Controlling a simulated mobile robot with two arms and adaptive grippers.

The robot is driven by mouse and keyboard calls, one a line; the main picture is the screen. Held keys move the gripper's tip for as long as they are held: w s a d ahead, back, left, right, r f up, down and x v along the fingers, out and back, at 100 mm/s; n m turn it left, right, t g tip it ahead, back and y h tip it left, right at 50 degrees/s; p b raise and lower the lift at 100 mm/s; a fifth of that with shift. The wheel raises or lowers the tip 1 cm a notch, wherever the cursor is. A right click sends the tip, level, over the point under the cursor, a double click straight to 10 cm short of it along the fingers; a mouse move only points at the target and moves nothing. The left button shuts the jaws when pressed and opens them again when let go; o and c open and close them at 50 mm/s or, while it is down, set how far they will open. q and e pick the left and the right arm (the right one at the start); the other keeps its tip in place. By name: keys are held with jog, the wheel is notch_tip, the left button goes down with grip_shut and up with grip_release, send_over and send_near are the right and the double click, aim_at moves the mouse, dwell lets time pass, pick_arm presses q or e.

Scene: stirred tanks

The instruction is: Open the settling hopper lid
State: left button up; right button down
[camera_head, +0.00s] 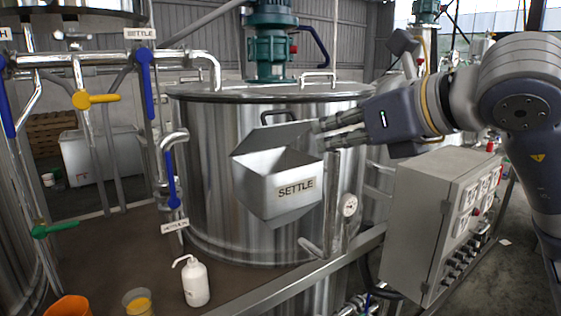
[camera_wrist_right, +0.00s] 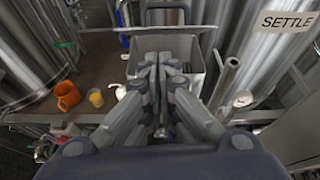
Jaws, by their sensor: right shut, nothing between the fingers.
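The grey settling hopper (camera_head: 290,195), labelled SETTLE, is fixed to the front of the steel tank. Its lid (camera_head: 268,138) is tilted up, with a dark handle (camera_head: 279,115) at its upper edge, and a gap shows between lid and box. The hopper also shows in the right wrist view (camera_wrist_right: 137,62), partly hidden behind my fingers. My right gripper (camera_head: 321,134) is shut and empty, just right of the lid's right edge; I cannot tell whether it touches the lid. It also shows in the right wrist view (camera_wrist_right: 163,62). My left gripper is not in view.
A grey control box (camera_head: 420,225) stands at the right below my right arm. A gauge (camera_head: 349,206) and pipe stub sit right of the hopper. A white squeeze bottle (camera_head: 196,284), a yellow-filled beaker (camera_head: 138,302) and an orange jug (camera_head: 68,307) stand front left. Valved pipes rise at the left.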

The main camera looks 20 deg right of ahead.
aim_at(271, 128)
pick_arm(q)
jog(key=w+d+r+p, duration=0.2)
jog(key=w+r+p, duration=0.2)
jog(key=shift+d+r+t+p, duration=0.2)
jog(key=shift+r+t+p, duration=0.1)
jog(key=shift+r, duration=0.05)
pick_arm(e)
jog(key=x, duration=1)
jog(key=shift+w+r+g, duration=0.25)
jog(key=shift+w+g, duration=0.05)
jog(key=shift+w, duration=0.05)
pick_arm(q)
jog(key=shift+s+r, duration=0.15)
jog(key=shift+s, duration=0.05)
pick_arm(e)
jog(key=shift+d+r, duration=0.1)
jog(key=shift+r, duration=0.05)
